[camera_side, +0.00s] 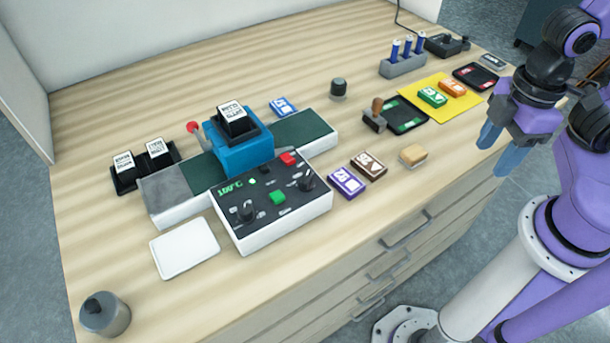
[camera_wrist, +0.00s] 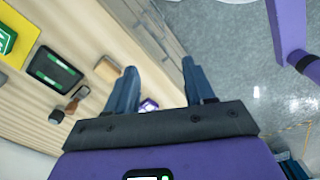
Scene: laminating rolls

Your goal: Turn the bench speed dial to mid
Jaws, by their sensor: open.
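The bench control panel (camera_side: 262,222) is a white box with a black top near the middle of the bench in the side view. It carries two black dials, one at the lower left (camera_side: 246,211) and one at the right (camera_side: 307,180). Which is the speed dial, and where each points, is too small to tell. A green button (camera_side: 278,197), a red button (camera_side: 288,159) and a green display (camera_side: 230,187) also show. My gripper (camera_side: 496,152) is open and empty, well to the right of the panel, above the bench's front edge. In the wrist view its blue fingers (camera_wrist: 162,88) are apart.
A blue press (camera_side: 243,155) with a red-tipped lever stands behind the panel. A white tray (camera_side: 184,248) lies left of it. Purple (camera_side: 346,183) and brown (camera_side: 368,166) blocks, a sponge (camera_side: 413,155) and a wooden-handled stamp (camera_side: 375,117) lie between panel and gripper.

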